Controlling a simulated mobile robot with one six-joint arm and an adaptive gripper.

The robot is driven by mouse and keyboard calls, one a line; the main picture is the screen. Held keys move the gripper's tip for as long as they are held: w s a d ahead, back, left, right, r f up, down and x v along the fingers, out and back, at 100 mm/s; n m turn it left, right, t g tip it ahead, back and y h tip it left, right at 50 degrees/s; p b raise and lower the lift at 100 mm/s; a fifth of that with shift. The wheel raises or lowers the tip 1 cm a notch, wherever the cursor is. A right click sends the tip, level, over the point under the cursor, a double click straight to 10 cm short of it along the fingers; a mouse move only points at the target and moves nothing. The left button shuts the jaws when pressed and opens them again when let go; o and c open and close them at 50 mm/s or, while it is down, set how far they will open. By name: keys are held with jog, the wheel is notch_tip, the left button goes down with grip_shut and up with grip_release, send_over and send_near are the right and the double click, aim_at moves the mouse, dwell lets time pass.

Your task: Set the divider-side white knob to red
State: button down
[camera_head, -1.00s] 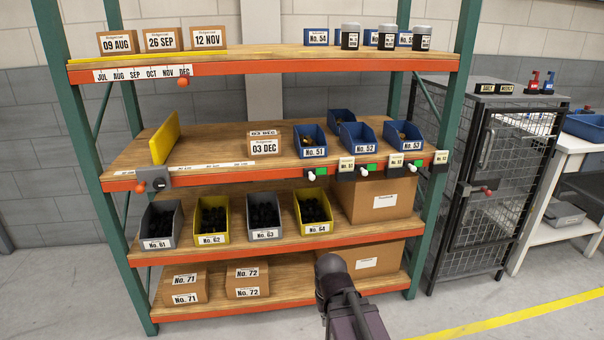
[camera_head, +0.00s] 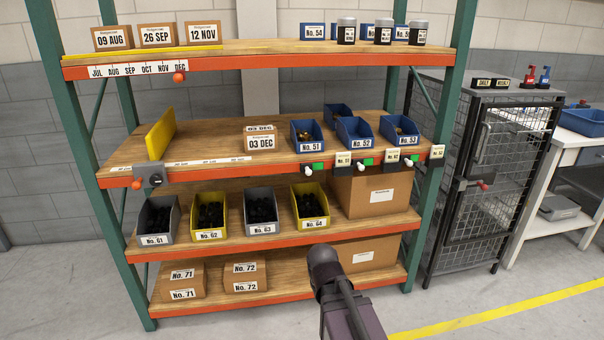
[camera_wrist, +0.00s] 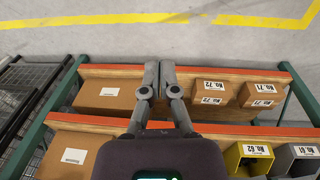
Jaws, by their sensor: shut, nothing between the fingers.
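Three white knobs sit on the orange front edge of the middle shelf, below the blue bins. The one nearest the yellow divider (camera_head: 160,134) is the leftmost white knob (camera_head: 308,171), under bin No. 51, with a green patch (camera_head: 318,165) beside it. The middle white knob (camera_head: 360,169) and the right white knob (camera_head: 408,163) also have green patches beside them. No red shows at these three. My gripper (camera_wrist: 159,66) is shut and empty in the wrist view, over the lower shelves' front edges. No white knob shows there. In the head view my arm is low, below the knobs.
An orange knob (camera_head: 137,184) on a grey plate sits left on the same edge. Bins No. 61 to 64 stand on the shelf below (camera_head: 230,243). A wire cage (camera_head: 480,175) stands right of the rack. The floor in front (camera_head: 440,300) is clear.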

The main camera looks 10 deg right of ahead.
aim_at(308, 170)
jog(key=w+r+n+t+h+p, duration=0.25)
jog(key=w+r, duration=0.25)
jog(key=w, duration=0.4)
jog(key=w+r+n+t+h+p, duration=0.1)
jog(key=w+r+t+h, duration=0.3)
jog(key=w, duration=0.5)
jog(key=w+a+r+n+t+h+p, duration=0.1)
jog(key=w+a+r+n+t, duration=0.5)
jog(key=w+r, duration=0.6)
jog(key=a+r+p, duration=0.1)
jog(key=a, duration=0.1)
jog(key=shift+w+a+t, duration=0.15)
jog(key=shift+a+t, duration=0.2)
jog(key=shift+a, duration=0.05)
jog(key=shift+w+d+h, duration=0.1)
jog(key=shift+w+h, duration=0.05)
jog(key=shift+h, duration=0.1)
jog(key=s+d+b+x, duration=0.1)
jog(key=d+x, duration=0.1)
jog(key=x, duration=1)
jog(key=shift+d+f+b, duration=0.2)
jog(key=shift+d+b, duration=0.1)
jog(key=shift+b, duration=0.05)
